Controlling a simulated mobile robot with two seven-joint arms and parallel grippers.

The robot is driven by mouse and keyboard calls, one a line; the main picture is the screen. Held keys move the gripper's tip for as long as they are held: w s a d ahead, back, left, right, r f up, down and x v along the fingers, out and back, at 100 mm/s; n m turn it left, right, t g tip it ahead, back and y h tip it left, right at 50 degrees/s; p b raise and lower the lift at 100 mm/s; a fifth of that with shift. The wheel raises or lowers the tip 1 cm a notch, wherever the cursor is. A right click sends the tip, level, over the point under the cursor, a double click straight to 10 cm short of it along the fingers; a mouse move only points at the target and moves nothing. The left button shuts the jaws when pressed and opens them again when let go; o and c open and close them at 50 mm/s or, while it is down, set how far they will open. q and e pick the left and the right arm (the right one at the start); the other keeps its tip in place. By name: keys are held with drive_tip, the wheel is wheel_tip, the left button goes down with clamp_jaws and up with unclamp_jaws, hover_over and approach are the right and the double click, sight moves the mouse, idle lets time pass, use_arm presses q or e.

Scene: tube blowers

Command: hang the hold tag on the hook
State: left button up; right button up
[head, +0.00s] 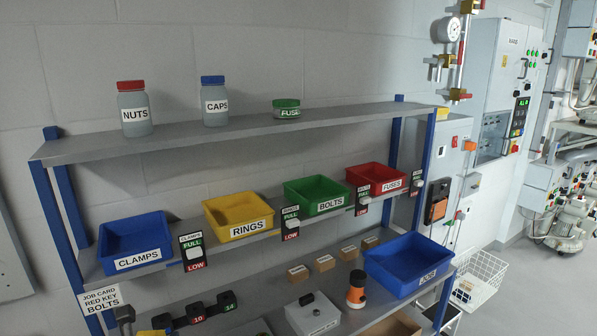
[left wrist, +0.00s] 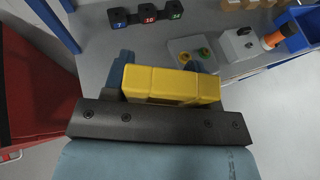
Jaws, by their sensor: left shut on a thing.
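My left gripper (left wrist: 164,72) shows in the left wrist view, with a blue-grey finger on each side of a yellow block-like thing (left wrist: 172,84). It is shut on that thing, which hides much of the fingers. I cannot tell whether this is the hold tag; no lettering shows on it. A small yellow patch (head: 152,333) at the bottom edge of the head view may be the same thing. I cannot make out a hook or a marked hold tag in either view. My right gripper is not in view.
The blue-posted rack has an upper shelf (head: 250,128) with jars and a middle shelf with labelled bins. The lower shelf holds numbered black blocks (left wrist: 148,17), a plate with coloured knobs (left wrist: 190,55), a grey box (left wrist: 238,44) and a blue JOB bin (head: 408,265). A red cabinet (left wrist: 35,90) stands at left.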

use_arm(q)
drive_tip(key=s+d+m+h, duration=0.1)
drive_tip(key=s+d+h, duration=0.1)
drive_tip(key=s, duration=0.3)
drive_tip(key=shift+d+m+p, duration=0.3)
drive_tip(key=shift+d+p, duration=0.15)
drive_tip(key=shift+d, duration=0.15)
drive_tip(key=shift+a+r, duration=0.1)
